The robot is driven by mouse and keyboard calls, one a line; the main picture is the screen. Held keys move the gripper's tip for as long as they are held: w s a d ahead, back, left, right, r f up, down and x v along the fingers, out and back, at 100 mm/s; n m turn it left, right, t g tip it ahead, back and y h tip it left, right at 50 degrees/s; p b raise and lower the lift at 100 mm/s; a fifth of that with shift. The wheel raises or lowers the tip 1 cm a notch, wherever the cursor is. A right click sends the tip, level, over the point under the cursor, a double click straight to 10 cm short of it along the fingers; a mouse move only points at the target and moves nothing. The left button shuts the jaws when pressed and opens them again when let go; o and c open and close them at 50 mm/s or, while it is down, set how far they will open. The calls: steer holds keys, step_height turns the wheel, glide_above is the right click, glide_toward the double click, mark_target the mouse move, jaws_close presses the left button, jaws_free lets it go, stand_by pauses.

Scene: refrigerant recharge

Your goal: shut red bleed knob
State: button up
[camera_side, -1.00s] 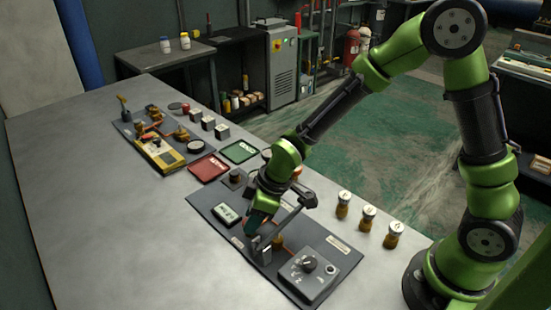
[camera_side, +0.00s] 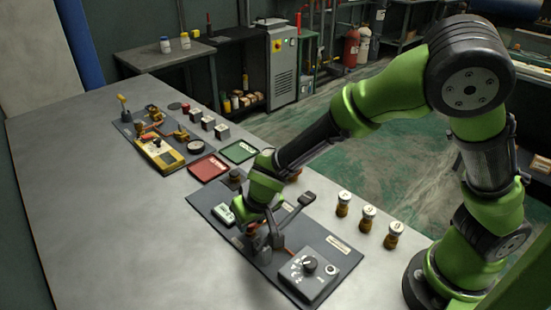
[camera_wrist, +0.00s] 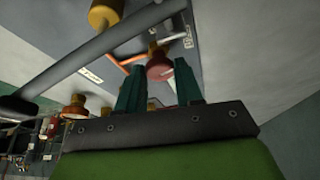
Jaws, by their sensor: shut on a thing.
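The red bleed knob (camera_wrist: 159,66) shows in the wrist view between the tips of my two dark green fingers. My gripper (camera_wrist: 158,82) is shut on it. In the side view my gripper (camera_side: 253,231) reaches down onto the dark panel (camera_side: 322,238), and a small reddish-orange part shows at its fingers. I cannot tell from the frames how far the knob is turned.
A grey box with a black dial (camera_side: 309,264) sits at the panel's near right. A black-handled lever (camera_side: 306,199) rises just right of my gripper. Several amber bottles (camera_side: 367,218) stand right of the panel. The table's left side is clear.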

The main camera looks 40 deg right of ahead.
steer(key=shift+a+m+h, duration=0.1)
steer(key=shift+m+h, duration=0.4)
steer(key=shift+m, duration=0.7)
steer(key=shift+g, duration=0.3)
steer(key=o, duration=1)
steer(key=shift+o, duration=0.2)
steer(key=v, duration=1.7)
steer(key=shift+f, duration=0.15)
